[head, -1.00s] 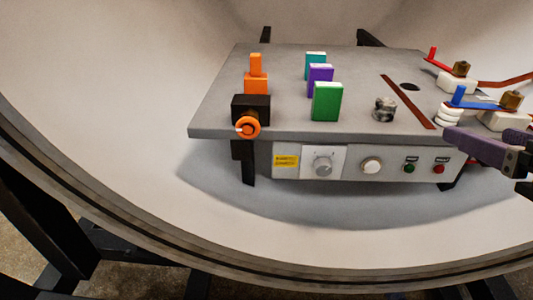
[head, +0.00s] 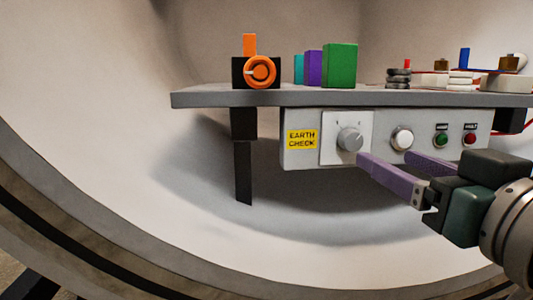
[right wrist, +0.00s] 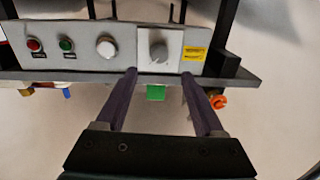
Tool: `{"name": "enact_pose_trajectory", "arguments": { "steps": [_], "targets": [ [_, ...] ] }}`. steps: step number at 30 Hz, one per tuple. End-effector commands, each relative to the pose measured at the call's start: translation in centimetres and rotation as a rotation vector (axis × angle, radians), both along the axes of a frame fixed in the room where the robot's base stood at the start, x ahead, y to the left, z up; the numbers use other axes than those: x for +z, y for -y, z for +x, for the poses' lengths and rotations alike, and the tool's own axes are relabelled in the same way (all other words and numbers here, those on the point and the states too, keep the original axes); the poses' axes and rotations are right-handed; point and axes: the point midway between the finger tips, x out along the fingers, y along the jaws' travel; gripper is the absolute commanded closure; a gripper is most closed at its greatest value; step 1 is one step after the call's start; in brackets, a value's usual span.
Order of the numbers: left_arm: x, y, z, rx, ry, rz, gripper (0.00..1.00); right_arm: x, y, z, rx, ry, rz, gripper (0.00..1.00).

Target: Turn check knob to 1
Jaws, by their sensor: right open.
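The grey check knob (head: 350,139) sits on a white square plate beside the yellow "EARTH CHECK" label (head: 302,139) on the front panel. It has a pointer bar, but I cannot read the setting surely. My right gripper (head: 387,157) is open and empty, its purple fingers at the panel's lower edge. In the head view, one fingertip appears just below and right of the knob. In the upside-down right wrist view, the knob (right wrist: 158,51) lies ahead of the gap between the fingers (right wrist: 158,74), with no contact visible. My left gripper is not in view.
Right of the knob are a white button (head: 402,139), a green button (head: 441,140) and a red button (head: 470,140). The grey tabletop (head: 210,97) above carries coloured blocks and an orange ring part (head: 261,72). The curved furnace wall surrounds it; space below is free.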

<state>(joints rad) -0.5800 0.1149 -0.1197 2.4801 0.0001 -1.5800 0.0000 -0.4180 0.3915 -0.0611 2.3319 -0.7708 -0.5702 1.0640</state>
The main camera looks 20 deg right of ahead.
Motion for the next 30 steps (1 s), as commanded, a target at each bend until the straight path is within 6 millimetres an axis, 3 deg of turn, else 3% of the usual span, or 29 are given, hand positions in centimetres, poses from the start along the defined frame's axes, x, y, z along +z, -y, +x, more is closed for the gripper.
{"name": "enact_pose_trajectory", "arguments": {
  "steps": [9,15,28,30],
  "targets": [
    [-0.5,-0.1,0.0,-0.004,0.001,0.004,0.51,0.1,1.1,5.3,-0.001,0.003,-0.005,0.3],
    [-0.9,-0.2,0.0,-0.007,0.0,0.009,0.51,0.0,1.5,7.4,-0.002,0.0,-0.002,0.3],
    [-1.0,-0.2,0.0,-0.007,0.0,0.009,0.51,0.0,1.6,8.2,-0.003,-0.002,-0.001,0.3],
    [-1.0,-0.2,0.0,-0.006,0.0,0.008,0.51,0.0,1.6,8.2,-0.002,-0.002,-0.001,0.38]
  ]
}}
